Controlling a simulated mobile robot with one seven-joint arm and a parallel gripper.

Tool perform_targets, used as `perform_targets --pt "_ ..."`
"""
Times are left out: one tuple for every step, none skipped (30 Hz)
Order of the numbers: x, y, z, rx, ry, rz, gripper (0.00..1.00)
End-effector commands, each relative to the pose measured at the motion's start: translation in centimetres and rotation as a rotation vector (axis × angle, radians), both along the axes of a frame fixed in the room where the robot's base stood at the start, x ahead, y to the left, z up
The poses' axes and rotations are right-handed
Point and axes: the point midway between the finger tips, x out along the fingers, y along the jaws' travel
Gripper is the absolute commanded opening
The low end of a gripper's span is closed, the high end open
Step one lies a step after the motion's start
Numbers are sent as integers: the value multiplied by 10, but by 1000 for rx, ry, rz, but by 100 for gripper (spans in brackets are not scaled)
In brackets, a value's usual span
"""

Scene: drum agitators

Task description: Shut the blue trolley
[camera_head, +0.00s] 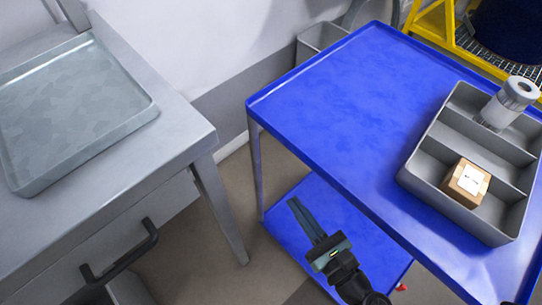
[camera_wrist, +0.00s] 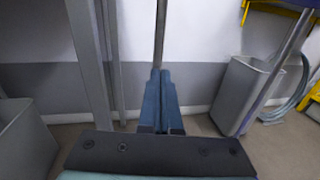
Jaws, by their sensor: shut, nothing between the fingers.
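The blue trolley (camera_head: 345,95) stands at the right in the head view, with a flat blue top and a lower blue shelf (camera_head: 275,240). No door, lid or drawer shows on the parts of it in view. My gripper (camera_head: 294,202) is in front of the lower shelf in the picture, below the level of the top; its exact distance from the shelf is unclear. In the wrist view my gripper (camera_wrist: 160,74) has its two dark blue fingers together, with nothing between them, pointing toward a thin grey post (camera_wrist: 161,30).
A grey divided tray (camera_head: 440,150) on the trolley holds a small box (camera_head: 466,182) and a grey cylinder (camera_head: 511,103). A grey bench (camera_head: 180,130) with a black drawer handle (camera_head: 120,255) stands left. A grey bin (camera_wrist: 243,95) stands by the wall.

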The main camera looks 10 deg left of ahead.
Motion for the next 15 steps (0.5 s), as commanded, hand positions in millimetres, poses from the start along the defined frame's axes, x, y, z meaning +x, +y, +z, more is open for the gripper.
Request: perform_targets --pt "5 7 -1 -1 -3 6 0" --pt "9 11 -1 -3 -3 6 0" --pt "15 16 -1 -4 -4 6 0" --pt "19 20 -1 -4 -4 7 0" --pt "24 25 -1 -4 -4 6 0" --pt "30 32 -1 -5 -5 8 0" --pt "35 36 -1 -6 -6 8 0" --pt "40 41 -2 -6 -5 7 0" --pt "46 47 -2 -7 -6 7 0" --pt "51 51 -2 -7 -6 8 0" --pt "56 56 -2 -6 -5 7 0" --pt "61 62 -2 -6 -5 7 0" --pt "65 65 -1 -7 -6 7 0" --pt "69 69 -1 -8 -6 6 0" --pt "74 73 -2 -8 -6 6 0"
